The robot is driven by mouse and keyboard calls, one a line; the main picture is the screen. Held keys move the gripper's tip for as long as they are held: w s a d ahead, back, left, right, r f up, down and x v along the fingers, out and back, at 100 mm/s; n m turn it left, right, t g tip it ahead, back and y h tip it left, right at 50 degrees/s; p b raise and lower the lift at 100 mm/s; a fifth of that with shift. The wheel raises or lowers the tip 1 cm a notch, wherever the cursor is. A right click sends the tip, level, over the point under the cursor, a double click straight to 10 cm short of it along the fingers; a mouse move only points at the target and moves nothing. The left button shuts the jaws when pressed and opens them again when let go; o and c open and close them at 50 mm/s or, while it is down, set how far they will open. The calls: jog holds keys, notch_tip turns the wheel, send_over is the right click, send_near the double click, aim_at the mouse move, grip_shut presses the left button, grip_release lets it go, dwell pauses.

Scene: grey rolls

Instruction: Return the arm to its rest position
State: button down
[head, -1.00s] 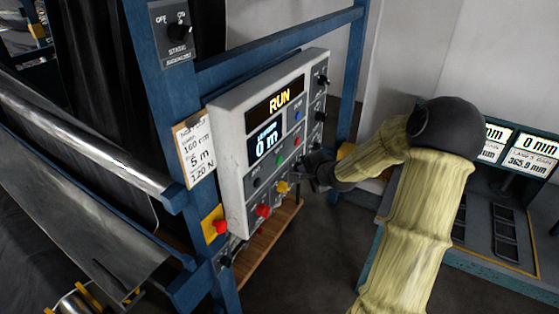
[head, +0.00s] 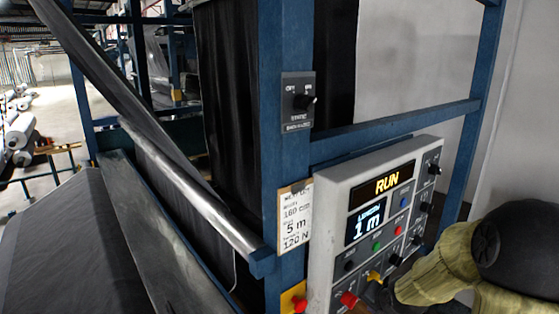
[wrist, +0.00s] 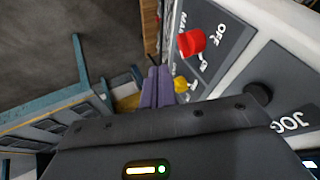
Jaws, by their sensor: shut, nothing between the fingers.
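My arm (head: 440,275) enters the head view at the lower right, in a yellowish sleeve with a dark joint. It is bent toward the front of a white control panel (head: 322,240). My gripper (wrist: 158,80) shows in the wrist view as two purple fingers closed together, with nothing between them. The fingertips are close to the panel's lower buttons, beside a yellow knob (wrist: 182,86) and a red knob (wrist: 191,42). I cannot tell whether they touch the panel. In the head view the gripper is dark, small and partly hidden by the arm.
The panel's screen (head: 387,185) reads RUN and a smaller display (head: 366,222) reads 1 m. A blue frame (head: 285,150) carries a switch box (head: 298,102) and a paper card (head: 295,222). Grey fabric and a metal roller (head: 190,190) lie left. Dark floor (wrist: 60,40) is open beside the gripper.

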jog(key=s+a+f+n+g+b, duration=0.2)
jog(key=s+a+n, duration=0.2)
jog(key=s, duration=0.4)
jog(key=s+a+f+n+g+b, duration=0.2)
jog(key=s+a+n+b, duration=0.1)
jog(key=s, duration=0.5)
jog(key=shift+s+a+f+n+b, duration=0.35)
jog(key=shift+a+f+n, duration=0.05)
jog(key=shift+a+n, duration=0.45)
